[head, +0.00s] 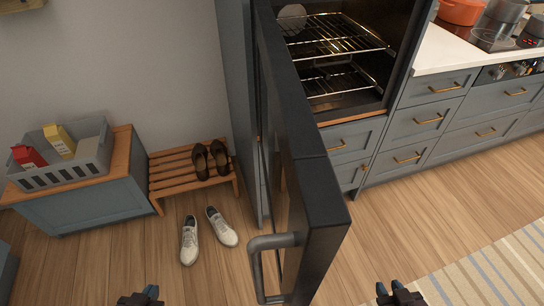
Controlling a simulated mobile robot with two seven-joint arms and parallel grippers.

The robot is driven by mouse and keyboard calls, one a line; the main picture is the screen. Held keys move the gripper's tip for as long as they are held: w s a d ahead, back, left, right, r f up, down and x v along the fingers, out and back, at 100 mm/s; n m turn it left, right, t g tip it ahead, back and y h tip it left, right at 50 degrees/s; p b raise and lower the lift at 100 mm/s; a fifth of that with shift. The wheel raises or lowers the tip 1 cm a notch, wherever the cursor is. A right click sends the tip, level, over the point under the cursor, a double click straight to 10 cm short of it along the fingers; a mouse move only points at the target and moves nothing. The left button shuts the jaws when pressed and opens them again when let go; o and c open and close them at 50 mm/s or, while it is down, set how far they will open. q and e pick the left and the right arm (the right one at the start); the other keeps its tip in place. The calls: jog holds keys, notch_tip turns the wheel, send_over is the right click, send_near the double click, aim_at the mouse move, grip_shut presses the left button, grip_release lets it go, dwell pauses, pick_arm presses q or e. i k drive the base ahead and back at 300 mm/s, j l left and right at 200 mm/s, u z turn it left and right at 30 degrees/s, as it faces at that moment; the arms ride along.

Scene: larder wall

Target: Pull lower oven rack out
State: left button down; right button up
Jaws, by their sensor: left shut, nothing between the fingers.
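The lower oven rack (345,84) is a wire shelf inside the dark oven (390,75), below the upper rack (335,45). The oven door (300,120) stands wide open and juts toward me, with its grey handle (256,268) low in the picture. The door's edge covers the left part of the oven opening. My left gripper (140,296) is shut and empty at the bottom edge, left of the door. My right gripper (399,292) is at the bottom edge, right of the door, far from the racks. Its finger gap is unclear.
A pale round thing (291,18) shows near the upper rack. Drawers (420,120) and a counter with pots (460,11) stand at right. A shoe rack (175,178), shoes (189,240) and a cabinet with a crate (90,172) are at left.

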aim_at(341, 92)
jog(key=j+z, duration=0.3)
jog(key=i+j+z, duration=0.1)
jog(key=j+z, duration=0.2)
jog(key=i+l+u, duration=0.1)
jog(key=l+u, duration=0.2)
jog(key=u, duration=0.15)
jog(key=l+u, duration=0.3)
jog(key=u, duration=0.15)
jog(key=l+u, duration=0.65)
jog(key=u, duration=0.2)
